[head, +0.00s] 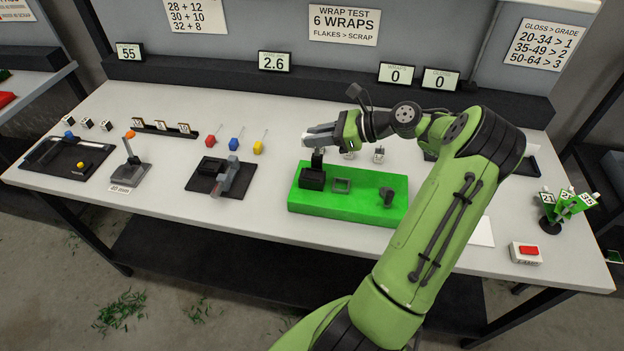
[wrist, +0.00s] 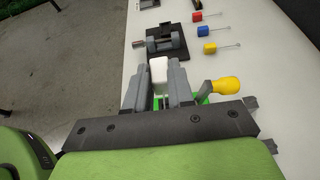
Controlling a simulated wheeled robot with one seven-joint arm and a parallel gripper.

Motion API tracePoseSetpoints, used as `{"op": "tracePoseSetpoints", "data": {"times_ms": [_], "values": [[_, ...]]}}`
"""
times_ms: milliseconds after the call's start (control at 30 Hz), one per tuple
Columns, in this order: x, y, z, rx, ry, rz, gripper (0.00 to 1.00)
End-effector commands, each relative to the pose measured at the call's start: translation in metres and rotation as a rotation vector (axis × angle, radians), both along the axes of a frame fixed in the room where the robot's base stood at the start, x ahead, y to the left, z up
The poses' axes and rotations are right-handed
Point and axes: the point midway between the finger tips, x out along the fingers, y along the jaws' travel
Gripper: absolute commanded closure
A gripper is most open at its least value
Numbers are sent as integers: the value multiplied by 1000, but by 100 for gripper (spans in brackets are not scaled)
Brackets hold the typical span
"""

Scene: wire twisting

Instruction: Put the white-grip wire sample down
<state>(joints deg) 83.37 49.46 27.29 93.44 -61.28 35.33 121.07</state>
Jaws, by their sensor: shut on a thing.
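My gripper (head: 318,134) is held above the left part of the green fixture base (head: 345,212). In the wrist view its grey fingers (wrist: 158,88) are shut on the white grip of the wire sample (wrist: 158,68). The grip sits between the fingertips. I cannot make out the sample's wire. Just below the gripper in the head view are a dark post and a dark block (head: 312,179) on the green base. I cannot tell whether the sample touches them.
Red (head: 210,141), blue (head: 236,143) and yellow (head: 258,147) grip samples lie left of the green base. A dark fixture (head: 221,177) stands nearer on that side. A yellow knob (wrist: 225,86) is close right of my fingers. Bare tabletop (head: 268,185) separates the fixtures.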

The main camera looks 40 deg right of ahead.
Motion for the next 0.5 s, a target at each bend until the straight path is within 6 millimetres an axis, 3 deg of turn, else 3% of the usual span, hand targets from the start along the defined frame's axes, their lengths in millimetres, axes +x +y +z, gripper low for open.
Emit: {"op": "tracePoseSetpoints", "data": {"times_ms": [167, 500], "values": [[-7, -8, -18, 1, 1, 14, 100], [-7, -7, -87, 3, 2, 15, 100]]}}
